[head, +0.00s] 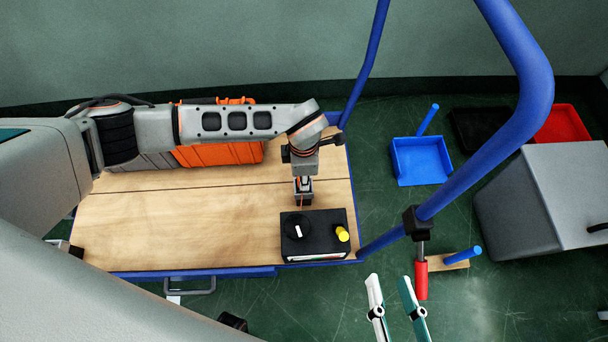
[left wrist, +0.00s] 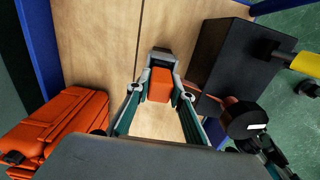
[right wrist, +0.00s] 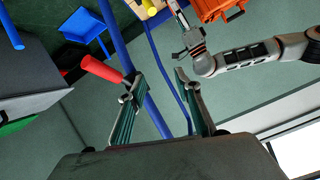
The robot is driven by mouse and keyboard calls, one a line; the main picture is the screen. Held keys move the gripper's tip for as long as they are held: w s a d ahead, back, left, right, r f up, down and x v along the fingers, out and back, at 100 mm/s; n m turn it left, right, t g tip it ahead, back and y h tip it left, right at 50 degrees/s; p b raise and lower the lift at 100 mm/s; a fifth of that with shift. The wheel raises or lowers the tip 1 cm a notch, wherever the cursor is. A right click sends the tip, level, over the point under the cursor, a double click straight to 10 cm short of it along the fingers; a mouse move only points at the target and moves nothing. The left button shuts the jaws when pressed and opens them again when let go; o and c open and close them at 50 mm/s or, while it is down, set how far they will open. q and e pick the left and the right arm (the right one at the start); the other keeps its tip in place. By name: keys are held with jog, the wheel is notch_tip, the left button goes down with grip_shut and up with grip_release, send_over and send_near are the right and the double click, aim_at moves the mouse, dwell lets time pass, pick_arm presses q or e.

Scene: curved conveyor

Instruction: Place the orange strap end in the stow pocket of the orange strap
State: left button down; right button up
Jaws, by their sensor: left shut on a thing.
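My left gripper (head: 303,198) points down over the wooden cart deck (head: 190,225), just behind a black box (head: 330,222). In the left wrist view its fingertips (left wrist: 160,72) close around a small orange block (left wrist: 160,91), which may be the strap end. A thin orange-red strip (left wrist: 207,95) shows between the gripper and the black box (left wrist: 212,58); I cannot tell if it joins the block. I cannot make out the stow pocket. My right gripper (head: 391,290) is open and empty, off the cart's right edge; its fingers also show in the right wrist view (right wrist: 158,85).
An orange case (head: 222,153) lies at the back of the deck. A blue rail (head: 468,165) with a red-handled tool (head: 421,279) stands near my right gripper. The deck's left middle is clear.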

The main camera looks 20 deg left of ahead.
pick_arm(q)
jog(key=shift+f, duration=0.2)
jog(key=c, duration=1.8)
grip_release()
jog(key=shift+o, duration=0.2)
